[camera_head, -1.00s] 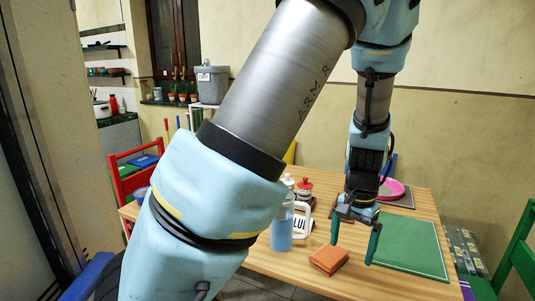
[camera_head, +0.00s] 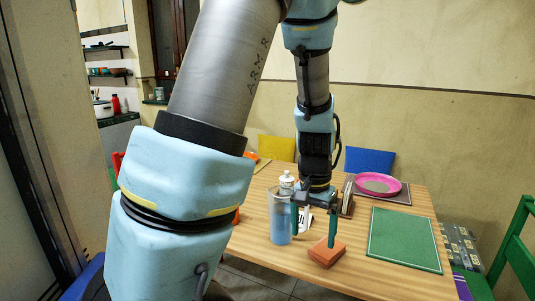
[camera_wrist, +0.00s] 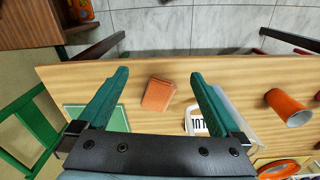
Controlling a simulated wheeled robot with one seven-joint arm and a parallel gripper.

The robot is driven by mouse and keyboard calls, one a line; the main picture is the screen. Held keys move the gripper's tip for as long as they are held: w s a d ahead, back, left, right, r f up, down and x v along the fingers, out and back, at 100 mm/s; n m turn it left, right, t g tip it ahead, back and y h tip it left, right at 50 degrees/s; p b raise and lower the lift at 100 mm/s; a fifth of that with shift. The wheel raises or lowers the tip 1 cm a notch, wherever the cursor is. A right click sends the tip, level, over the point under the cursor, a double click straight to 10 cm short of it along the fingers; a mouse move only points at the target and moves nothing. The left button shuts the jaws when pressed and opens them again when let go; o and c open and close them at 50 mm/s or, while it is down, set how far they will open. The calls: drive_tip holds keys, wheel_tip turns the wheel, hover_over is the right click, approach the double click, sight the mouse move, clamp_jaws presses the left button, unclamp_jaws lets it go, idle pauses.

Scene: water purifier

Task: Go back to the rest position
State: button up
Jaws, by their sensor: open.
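My gripper (camera_head: 314,236) hangs over the wooden table (camera_head: 345,273) with its two green fingers pointing down, open and empty. In the head view it is just above and behind a small orange-brown block (camera_head: 326,253). In the wrist view the gripper (camera_wrist: 160,78) has its fingers spread wide. The block (camera_wrist: 158,94) lies between them in that picture, apart from both. A clear jug with blue liquid (camera_head: 281,222) stands left of the gripper, partly overlapped by it.
A green mat (camera_head: 404,240) lies to the right. A pink plate (camera_head: 378,184) is at the back right. A white-topped bottle (camera_head: 286,180) stands behind the jug. An orange cup (camera_wrist: 288,106) shows in the wrist view. A green chair (camera_head: 513,250) is at the right edge.

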drive_tip(key=s+a+r+n, duration=0.1)
drive_tip(key=a+r+n, duration=0.1)
drive_tip(key=a, duration=0.6)
drive_tip(key=s+a+r+n+t, duration=0.1)
drive_tip(key=a+r+n, duration=0.1)
drive_tip(key=a, duration=0.7)
drive_tip(key=shift+a+r+n+t, duration=0.15)
drive_tip(key=shift+n+t, duration=0.15)
drive_tip(key=shift+n, duration=0.4)
